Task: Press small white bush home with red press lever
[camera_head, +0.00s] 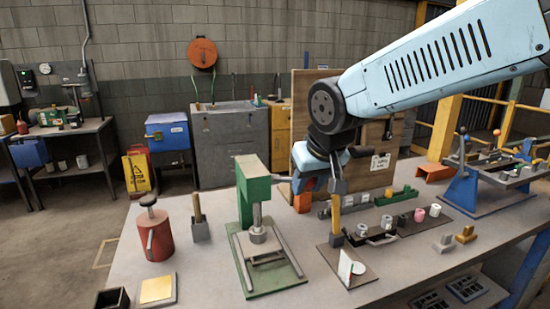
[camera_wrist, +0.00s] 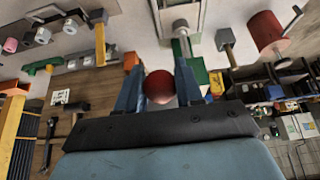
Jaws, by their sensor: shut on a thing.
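The green press (camera_head: 250,185) stands on the bench, its ram above a light grey cylindrical piece (camera_head: 258,235) on the base. A grey lever bar reaches right from the press towards my gripper (camera_head: 308,185). In the wrist view, the red ball knob (camera_wrist: 158,86) of the press lever sits between my two blue fingers, which are shut on it. A small white bush (camera_head: 435,210) stands in the row at the right; whether one is seated under the ram I cannot tell.
A red canister with a handle (camera_head: 160,235) and a grey block with a wooden handle (camera_head: 200,230) stand left of the press. A dark holder with a yellow-handled tool (camera_head: 336,220) stands to the right. The wooden board (camera_head: 300,120) rises behind my gripper.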

